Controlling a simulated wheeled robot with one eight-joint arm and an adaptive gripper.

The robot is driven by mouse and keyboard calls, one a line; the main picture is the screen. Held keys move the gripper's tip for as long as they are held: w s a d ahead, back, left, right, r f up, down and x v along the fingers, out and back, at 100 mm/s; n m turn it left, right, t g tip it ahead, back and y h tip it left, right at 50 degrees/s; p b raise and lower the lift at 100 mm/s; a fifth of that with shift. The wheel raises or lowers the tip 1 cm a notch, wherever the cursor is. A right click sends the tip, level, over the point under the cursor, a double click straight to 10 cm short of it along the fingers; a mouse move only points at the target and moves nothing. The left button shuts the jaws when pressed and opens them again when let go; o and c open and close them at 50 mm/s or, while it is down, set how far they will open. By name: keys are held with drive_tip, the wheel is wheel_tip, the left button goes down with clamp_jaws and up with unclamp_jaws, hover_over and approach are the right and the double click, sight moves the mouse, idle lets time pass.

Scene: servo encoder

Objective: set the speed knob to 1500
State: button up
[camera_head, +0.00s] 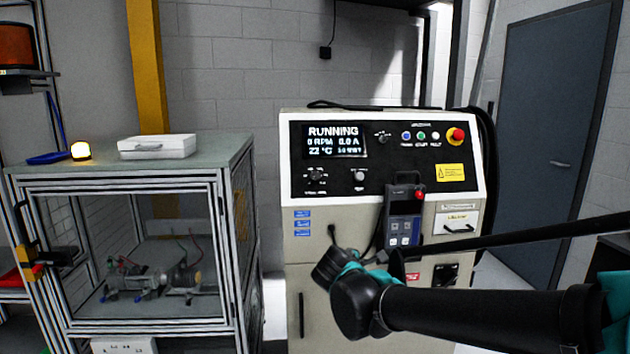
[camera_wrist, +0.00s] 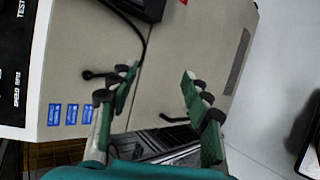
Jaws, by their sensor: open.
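The control cabinet (camera_head: 340,250) has a black panel with a display (camera_head: 335,140) reading RUNNING, 0 RPM, 0.0 A. The left lower knob (camera_head: 316,177) seems to be the speed knob; its pointer is too small to read. In the wrist view, the SPEED RPM label (camera_wrist: 17,88) shows at the left edge, while the knob itself is out of that picture. My gripper (camera_wrist: 160,80) is open and empty, facing the pale cabinet front below the panel. In the head view my wrist is low before the cabinet, and the fingers are mostly hidden.
Another knob (camera_head: 359,176) sits right of the speed knob. A handheld pendant (camera_head: 404,222) with a red button hangs on the cabinet front, its cable nearby. A red emergency stop (camera_head: 455,136) is at upper right. A glazed bench enclosure (camera_head: 140,250) stands left.

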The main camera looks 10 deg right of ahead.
drive_tip(key=w+a+r+n+t, duration=0.2)
drive_tip(key=r+n, duration=0.2)
drive_tip(key=r, duration=0.1)
drive_tip(key=w+a+r+n+t, duration=0.2)
drive_tip(key=a+r+n, duration=0.1)
drive_tip(key=r+n, duration=0.15)
drive_tip(key=n+t+y, duration=0.3)
drive_tip(key=n, duration=0.5)
approach(315, 178)
drive_tip(key=shift+h, duration=0.3)
drive_tip(key=w, duration=0.2)
drive_tip(key=w+d, duration=0.1)
drive_tip(key=w, duration=0.5)
drive_tip(key=shift+w+d+f, duration=0.15)
drive_tip(key=shift+w, duration=0.05)
clamp_jaws()
